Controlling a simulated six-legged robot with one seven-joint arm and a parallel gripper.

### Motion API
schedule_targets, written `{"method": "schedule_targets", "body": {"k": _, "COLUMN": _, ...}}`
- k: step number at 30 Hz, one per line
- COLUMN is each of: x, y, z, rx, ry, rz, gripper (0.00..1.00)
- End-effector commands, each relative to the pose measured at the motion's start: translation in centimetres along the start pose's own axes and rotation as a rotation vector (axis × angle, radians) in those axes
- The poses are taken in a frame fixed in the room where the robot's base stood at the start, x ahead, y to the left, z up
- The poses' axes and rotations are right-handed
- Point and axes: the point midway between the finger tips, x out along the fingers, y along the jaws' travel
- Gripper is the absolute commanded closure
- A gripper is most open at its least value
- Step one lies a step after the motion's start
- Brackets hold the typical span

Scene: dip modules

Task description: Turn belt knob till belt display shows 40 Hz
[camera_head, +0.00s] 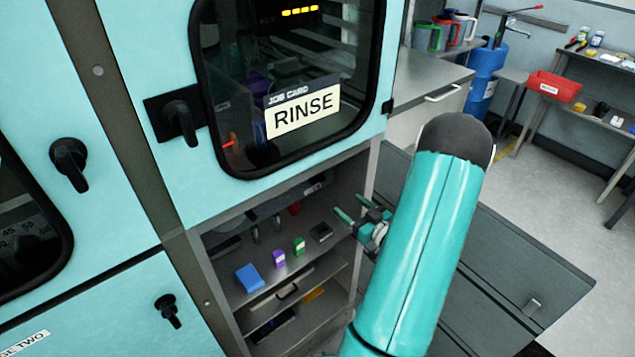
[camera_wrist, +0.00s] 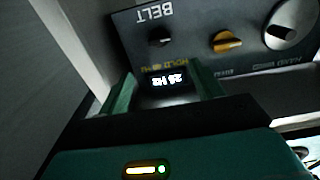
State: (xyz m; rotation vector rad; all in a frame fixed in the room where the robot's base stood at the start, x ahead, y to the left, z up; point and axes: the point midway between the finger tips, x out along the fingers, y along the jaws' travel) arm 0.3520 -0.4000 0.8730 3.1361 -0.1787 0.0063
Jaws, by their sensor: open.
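In the wrist view a dark control panel (camera_wrist: 190,20) appears upside down, with BELT lettering (camera_wrist: 154,14). A small black knob (camera_wrist: 160,38) sits by that lettering. The small lit display (camera_wrist: 166,80) shows a two-digit number with Hz, inverted; it looks like the mid-twenties, but I cannot read the last digit surely. My gripper (camera_wrist: 165,90) is open, its two green fingers either side of the display in the picture, nothing between them. The black knob is beyond the fingertips and appears apart from them. In the head view my gripper (camera_head: 353,209) is at the open cabinet's right side.
An orange knob (camera_wrist: 227,42) and a large pale knob (camera_wrist: 290,25) share the panel. In the head view, a blue block (camera_head: 250,278), purple item (camera_head: 279,259) and green item (camera_head: 299,246) stand on the shelf. The RINSE window (camera_head: 305,108) is above; the cabinet's side walls are close.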

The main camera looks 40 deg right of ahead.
Motion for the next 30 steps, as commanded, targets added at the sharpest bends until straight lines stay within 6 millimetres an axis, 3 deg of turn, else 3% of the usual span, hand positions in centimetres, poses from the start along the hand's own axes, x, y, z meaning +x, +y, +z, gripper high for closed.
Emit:
{"method": "schedule_targets", "body": {"k": 21, "x": 12.6, "y": -0.2, "z": 0.0, "rx": 0.000, "ry": -0.001, "rz": -0.005, "gripper": 0.34}}
{"method": "schedule_targets", "body": {"k": 30, "x": 13.8, "y": -0.1, "z": 0.0, "rx": 0.000, "ry": -0.001, "rz": -0.003, "gripper": 0.34}}
